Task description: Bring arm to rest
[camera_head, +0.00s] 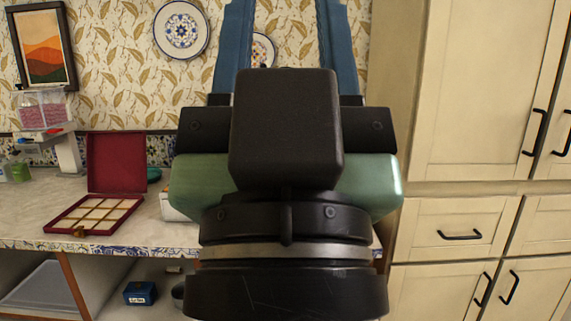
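My gripper (287,45) fills the middle of the head view, seen from behind and raised in front of the counter. Its two blue fingers point up and stand wide apart, with wallpaper and part of a plate visible between them. Nothing shows between the fingers. The fingertips run to the top edge of the picture. The black wrist and camera housing hide the counter behind them.
A blue box (140,293) sits on the shelf below. Cream cabinets (470,85) with black handles stand at right. A plate (181,29) and picture (43,46) hang on the wall.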

